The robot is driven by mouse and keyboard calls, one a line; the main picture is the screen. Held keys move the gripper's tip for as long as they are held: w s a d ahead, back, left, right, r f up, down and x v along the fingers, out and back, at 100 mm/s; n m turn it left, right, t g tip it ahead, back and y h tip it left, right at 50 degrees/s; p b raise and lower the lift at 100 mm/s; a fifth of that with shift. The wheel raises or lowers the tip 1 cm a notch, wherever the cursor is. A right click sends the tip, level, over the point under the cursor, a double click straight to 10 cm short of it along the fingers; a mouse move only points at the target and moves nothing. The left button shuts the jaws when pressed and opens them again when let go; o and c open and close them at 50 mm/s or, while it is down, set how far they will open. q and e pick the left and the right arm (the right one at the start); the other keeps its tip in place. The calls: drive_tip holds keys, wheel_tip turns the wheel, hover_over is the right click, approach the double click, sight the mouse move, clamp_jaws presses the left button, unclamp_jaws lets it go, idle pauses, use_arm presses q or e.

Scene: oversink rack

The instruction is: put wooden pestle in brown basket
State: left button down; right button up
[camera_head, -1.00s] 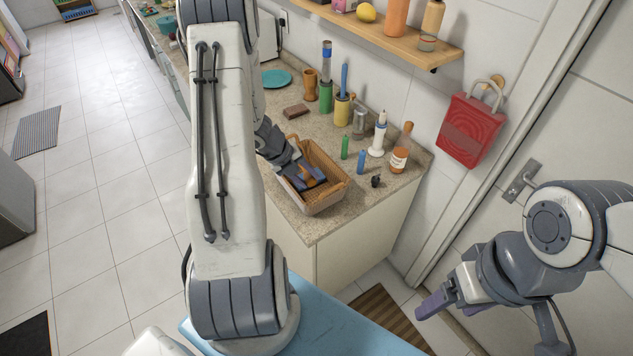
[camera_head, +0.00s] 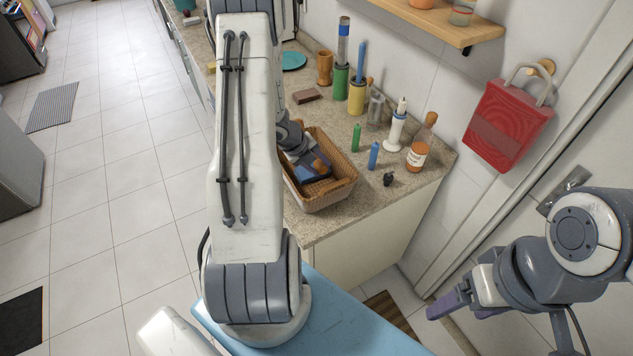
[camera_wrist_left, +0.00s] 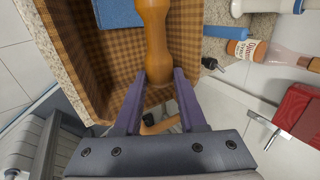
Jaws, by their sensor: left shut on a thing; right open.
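The wooden pestle (camera_wrist_left: 155,40) is a turned orange-brown piece in the left wrist view. My left gripper (camera_wrist_left: 158,82) has its purple fingers shut on the pestle's near end. The brown basket (camera_head: 338,194) stands on the counter in the head view, with my left gripper (camera_head: 312,168) at its opening. The basket's checked inside (camera_wrist_left: 106,62) lies behind the pestle in the left wrist view. I cannot tell whether the pestle touches the basket floor. My right gripper (camera_head: 447,304) is open and empty, away from the counter at the lower right.
A blue item (camera_wrist_left: 118,12) lies in the basket. A green bottle (camera_head: 356,138), a blue bottle (camera_head: 374,156), an orange-brown bottle (camera_head: 417,152) and a small black object (camera_head: 388,179) stand right of the basket. A brown block (camera_head: 306,95) lies behind it.

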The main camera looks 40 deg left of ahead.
sight(320, 173)
use_arm(q)
wheel_tip(320, 173, down, 3)
drive_tip(key=shift+w+d+f, duration=0.1)
drive_tip(key=shift+f, duration=0.1)
wheel_tip(320, 173, down, 4)
drive_tip(key=shift+r, duration=0.1)
drive_tip(key=shift+f, duration=0.2)
drive_tip(key=shift+c, duration=2.4)
unclamp_jaws()
